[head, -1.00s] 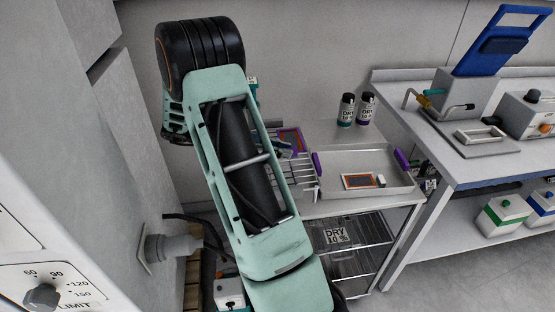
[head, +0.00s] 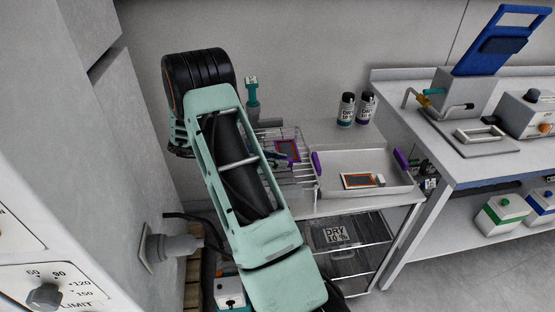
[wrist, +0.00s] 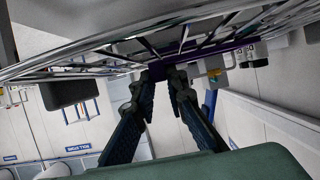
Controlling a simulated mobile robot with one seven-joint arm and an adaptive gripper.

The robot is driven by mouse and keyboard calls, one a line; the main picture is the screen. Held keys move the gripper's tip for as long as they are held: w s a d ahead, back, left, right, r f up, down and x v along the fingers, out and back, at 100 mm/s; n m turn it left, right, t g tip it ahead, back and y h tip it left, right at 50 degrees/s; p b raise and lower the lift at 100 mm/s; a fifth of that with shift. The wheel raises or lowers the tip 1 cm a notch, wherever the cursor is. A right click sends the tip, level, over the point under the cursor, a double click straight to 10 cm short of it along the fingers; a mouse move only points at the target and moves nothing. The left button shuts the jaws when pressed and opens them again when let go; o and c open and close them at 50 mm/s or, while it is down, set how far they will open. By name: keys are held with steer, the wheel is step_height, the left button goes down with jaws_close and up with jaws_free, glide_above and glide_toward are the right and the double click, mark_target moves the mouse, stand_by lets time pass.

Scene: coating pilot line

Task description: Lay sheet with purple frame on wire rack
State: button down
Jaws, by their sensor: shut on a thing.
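My gripper (wrist: 160,78) is shut on a sheet with a purple frame; its fingertips pinch a purple edge (wrist: 157,69) in the wrist view. In the head view the purple-framed sheet (head: 288,150) shows right of my arm, over the wire rack (head: 302,173). My arm covers the rack's left part and most of my gripper. In the wrist view the rack's wires (wrist: 75,68) run across the top, close to the purple frame. I cannot tell whether the sheet touches the wires.
A metal tray (head: 402,188) with purple handles stands right of the rack and holds an orange-framed sheet (head: 360,181). A teal-and-grey upright fitting (head: 253,98) stands behind the rack. Two dark bottles (head: 347,109) stand at the back. A bench (head: 470,170) is at right.

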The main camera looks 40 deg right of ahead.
steer(key=c, duration=1.9)
jaws_free()
steer(key=shift+f, duration=0.1)
steer(key=shift+c, duration=0.2)
steer(key=shift+w+a+r, duration=0.1)
steer(key=shift+r, duration=0.1)
steer(key=b+v, duration=0.1)
steer(key=v, duration=1)
steer(key=shift+w+a, duration=0.15)
steer(key=shift+a, duration=0.2)
steer(key=shift+r, duration=0.1)
